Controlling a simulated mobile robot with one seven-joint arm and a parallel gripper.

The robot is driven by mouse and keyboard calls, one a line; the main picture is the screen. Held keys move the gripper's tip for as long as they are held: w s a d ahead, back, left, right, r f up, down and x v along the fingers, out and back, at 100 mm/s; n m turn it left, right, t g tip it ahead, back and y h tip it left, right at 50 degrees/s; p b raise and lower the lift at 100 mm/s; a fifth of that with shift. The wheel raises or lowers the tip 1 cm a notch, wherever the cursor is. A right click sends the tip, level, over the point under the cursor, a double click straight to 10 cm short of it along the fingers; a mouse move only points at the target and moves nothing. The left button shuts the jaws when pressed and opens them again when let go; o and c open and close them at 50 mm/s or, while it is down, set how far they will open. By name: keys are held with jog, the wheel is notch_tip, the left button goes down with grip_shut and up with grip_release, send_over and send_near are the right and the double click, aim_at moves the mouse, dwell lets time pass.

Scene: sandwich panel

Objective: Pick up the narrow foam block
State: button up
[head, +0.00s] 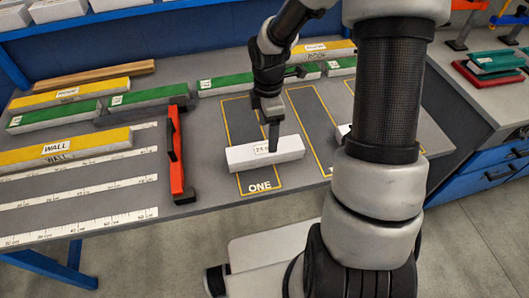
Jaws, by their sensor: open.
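A long white foam block (243,158) with a small label lies across the yellow-outlined zone marked ONE (262,187). It looks like the narrow block, but its width is hard to compare from here. My gripper (273,144) points down over the block's middle, right beside its label. The gripper is open, and one dark finger shows against the block. The other finger is hard to make out, and I cannot tell whether either touches. A second white piece (343,129) is mostly hidden behind my arm.
An orange-and-black clamp (177,155) lies left of the block. Yellow-topped WALL pieces (60,150) and green-topped pieces (150,97) lie left and behind. Printed rulers (80,228) mark the left table. A second outlined zone (310,120) lies to the right, partly behind my arm.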

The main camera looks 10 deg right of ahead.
aim_at(265, 148)
notch_tip(265, 148, down, 4)
jog(key=shift+r, duration=0.1)
jog(key=shift+w+a+f+b, duration=0.1)
jog(key=shift+a+f+b, duration=0.2)
jog(key=shift+f, duration=1.1)
jog(key=shift+w+a+f+b, duration=0.1)
jog(key=shift+f+b, duration=0.25)
jog(key=shift+f, duration=1)
jog(key=c, duration=1.1)
jog(key=shift+r, duration=0.1)
jog(key=shift+c, duration=0.2)
